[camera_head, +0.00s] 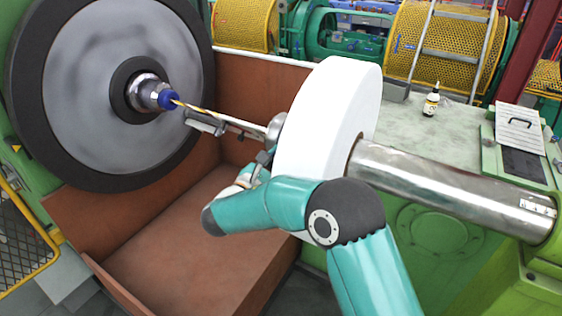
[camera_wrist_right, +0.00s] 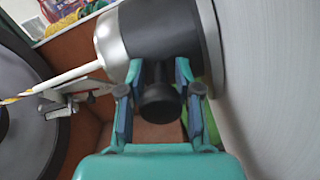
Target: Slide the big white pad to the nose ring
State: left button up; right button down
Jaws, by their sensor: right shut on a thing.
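The big white pad (camera_head: 335,115) is a thick disc standing upright on the bright steel shaft (camera_head: 440,185). Its pale face also fills the right of the wrist view (camera_wrist_right: 270,80). A grey hub (camera_head: 276,128) with a silver end sits at the pad's left face. My right gripper (camera_wrist_right: 160,95) is shut on a dark round knob (camera_wrist_right: 160,104) under this hub; in the head view the fingers are mostly hidden by my arm. A blue ring (camera_head: 168,99) sits on the silver spindle at left; I cannot tell which part is the nose ring. My left gripper is not seen.
A thin rod (camera_head: 235,121) runs from the blue ring to the hub, beside a grey bracket (camera_head: 205,123). A large dark-rimmed disc (camera_head: 110,45) stands at left. A brown trough (camera_head: 180,250) lies below. A small bottle (camera_head: 431,100) stands on the green bench.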

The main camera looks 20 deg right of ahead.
jog(key=shift+w+a+r, duration=0.15)
jog(key=shift+a, duration=0.1)
jog(key=c, duration=1.1)
grip_release()
jog(key=o, duration=0.3)
jog(key=shift+w+a, duration=0.1)
jog(key=shift+w, duration=0.05)
jog(key=v, duration=1.2)
